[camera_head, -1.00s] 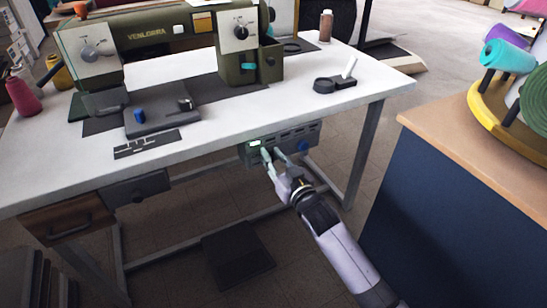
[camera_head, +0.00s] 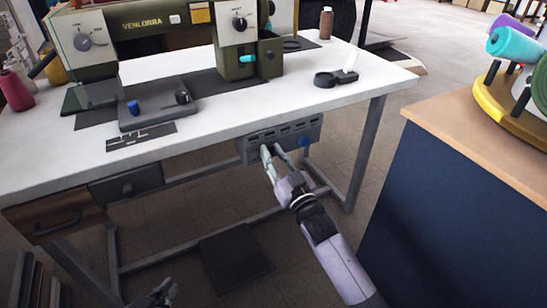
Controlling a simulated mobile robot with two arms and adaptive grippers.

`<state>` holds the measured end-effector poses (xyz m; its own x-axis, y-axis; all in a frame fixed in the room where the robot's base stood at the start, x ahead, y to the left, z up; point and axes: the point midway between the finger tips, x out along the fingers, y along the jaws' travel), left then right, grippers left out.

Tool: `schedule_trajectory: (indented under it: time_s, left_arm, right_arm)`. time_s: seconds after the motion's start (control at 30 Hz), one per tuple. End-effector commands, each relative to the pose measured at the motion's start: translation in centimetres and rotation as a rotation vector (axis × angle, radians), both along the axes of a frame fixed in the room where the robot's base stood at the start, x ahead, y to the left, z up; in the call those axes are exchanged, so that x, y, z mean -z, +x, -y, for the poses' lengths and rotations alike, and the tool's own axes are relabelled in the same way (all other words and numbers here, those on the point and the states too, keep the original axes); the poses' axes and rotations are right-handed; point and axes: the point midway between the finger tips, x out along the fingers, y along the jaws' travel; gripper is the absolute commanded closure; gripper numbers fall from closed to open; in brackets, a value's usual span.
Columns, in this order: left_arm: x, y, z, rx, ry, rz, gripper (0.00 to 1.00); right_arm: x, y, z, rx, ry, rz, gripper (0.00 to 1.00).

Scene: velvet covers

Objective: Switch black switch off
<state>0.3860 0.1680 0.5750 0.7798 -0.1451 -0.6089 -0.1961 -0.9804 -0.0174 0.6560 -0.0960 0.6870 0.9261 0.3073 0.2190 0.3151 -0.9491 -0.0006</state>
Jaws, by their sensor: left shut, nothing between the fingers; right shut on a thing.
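My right gripper (camera_head: 273,150) reaches up to the front of this box, left of the blue knob. Its fingers are shut on a small part there, apparently the black switch, which the fingers hide. I cannot make out the switch's position. No green light shows on the box. My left gripper (camera_head: 157,293) is low at the bottom edge, shut and empty, partly cut off by the frame.
The white table (camera_head: 235,115) carries a green sewing machine (camera_head: 150,25). A drawer (camera_head: 62,219) hangs at the left, and a dark pedal (camera_head: 236,257) lies below. A blue cabinet (camera_head: 450,210) with a wooden top stands close on the right of my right arm.

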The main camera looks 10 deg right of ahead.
Motion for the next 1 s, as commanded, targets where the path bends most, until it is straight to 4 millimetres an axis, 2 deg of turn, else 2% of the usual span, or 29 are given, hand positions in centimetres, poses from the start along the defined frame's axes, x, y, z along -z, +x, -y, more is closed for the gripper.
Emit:
schedule_trajectory:
  time_s: [0.27, 0.3, 0.57, 0.87, 1.0]
  left_arm:
    - [-0.06, 0.04, 0.02, 0.000, -0.001, 0.003, 1.00]
    - [-0.05, 0.03, 0.02, 0.000, 0.000, 0.002, 1.00]
    - [-0.03, 0.03, 0.00, 0.000, 0.000, 0.001, 1.00]
    - [-0.05, -0.02, 0.02, 0.000, 0.000, 0.001, 1.00]
    - [-0.05, -0.02, 0.04, 0.001, -0.001, 0.001, 1.00]
  right_arm:
    - [-0.01, -0.01, -0.01, 0.000, -0.001, 0.001, 1.00]
    - [-0.01, -0.01, -0.01, 0.000, -0.001, 0.001, 0.77]
    - [0.00, -0.01, 0.00, 0.000, -0.001, 0.000, 0.59]
    - [0.03, -0.06, 0.03, 0.000, -0.001, 0.000, 0.58]
    - [0.34, -0.99, 0.36, 0.000, -0.001, -0.001, 0.58]
